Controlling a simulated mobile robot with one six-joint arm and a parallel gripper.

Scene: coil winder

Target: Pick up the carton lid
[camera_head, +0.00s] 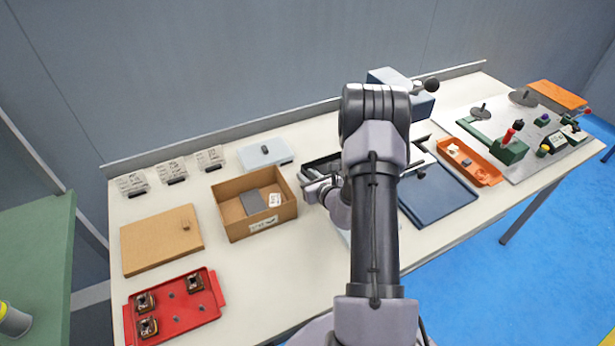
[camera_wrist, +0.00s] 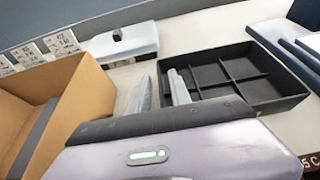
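The carton lid (camera_head: 160,240) appears to be the flat tan panel with a small raised grip. It lies on the table at the left, beside the open cardboard carton (camera_head: 232,231), and is not in the wrist view. The carton also shows at the left of the wrist view (camera_wrist: 95,95); it holds a grey piece and a white label. My gripper (camera_head: 308,186) is just right of the carton, well to the right of the lid. In the wrist view its fingers (camera_wrist: 160,80) are apart with nothing between them.
A red tray (camera_head: 177,312) with several parts lies in front of the lid. A black divided tray (camera_wrist: 290,100) sits right of my gripper. A pale box with a black knob (camera_head: 263,152) and clear labelled boxes (camera_head: 171,171) stand behind. Table is bare in front of the carton.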

